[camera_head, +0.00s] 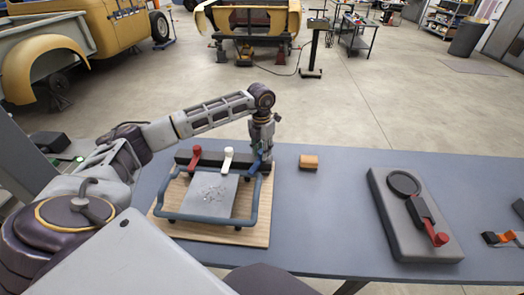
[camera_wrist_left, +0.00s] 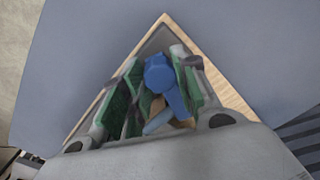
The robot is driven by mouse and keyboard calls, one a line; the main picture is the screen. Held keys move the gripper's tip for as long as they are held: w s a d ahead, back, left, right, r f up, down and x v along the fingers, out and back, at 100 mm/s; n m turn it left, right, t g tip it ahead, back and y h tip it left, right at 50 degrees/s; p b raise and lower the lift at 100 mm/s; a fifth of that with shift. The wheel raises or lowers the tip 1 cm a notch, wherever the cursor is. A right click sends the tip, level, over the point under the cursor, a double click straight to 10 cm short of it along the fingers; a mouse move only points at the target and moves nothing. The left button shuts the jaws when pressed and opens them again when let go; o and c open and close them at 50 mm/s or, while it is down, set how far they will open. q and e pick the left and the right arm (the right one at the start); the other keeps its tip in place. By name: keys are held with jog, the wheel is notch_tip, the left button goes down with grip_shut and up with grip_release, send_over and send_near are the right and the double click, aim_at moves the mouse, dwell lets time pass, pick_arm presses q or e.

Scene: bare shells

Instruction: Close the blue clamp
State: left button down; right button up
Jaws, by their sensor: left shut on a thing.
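The blue clamp (camera_head: 253,165) sits at the right end of a dark bar on a wooden board, beside a white clamp (camera_head: 228,157) and a red clamp (camera_head: 195,157). My left gripper (camera_head: 262,150) comes down over the blue clamp from above and partly hides it. In the left wrist view the blue clamp's lever with its round knob (camera_wrist_left: 160,76) lies between the green finger pads, and the gripper (camera_wrist_left: 155,90) is shut on it. My right gripper is out of view.
The wooden board (camera_head: 262,215) carries a grey plate (camera_head: 209,195) inside a blue tubular frame (camera_head: 215,220). An orange block (camera_head: 309,162) lies to the right. A grey base with a red-handled lever (camera_head: 400,225) stands further right. The blue-grey table (camera_head: 325,215) is clear between them.

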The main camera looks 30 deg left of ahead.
pick_arm(q)
jog(key=shift+n, duration=2.2)
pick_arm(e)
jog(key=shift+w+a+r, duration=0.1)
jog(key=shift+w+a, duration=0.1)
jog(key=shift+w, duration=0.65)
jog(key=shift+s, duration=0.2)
pick_arm(q)
jog(key=c, duration=1.1)
grip_release()
jog(key=shift+o, duration=0.2)
jog(key=shift+r, duration=0.5)
notch_tip(320, 180, up, 11)
jog(key=shift+a, duration=0.15)
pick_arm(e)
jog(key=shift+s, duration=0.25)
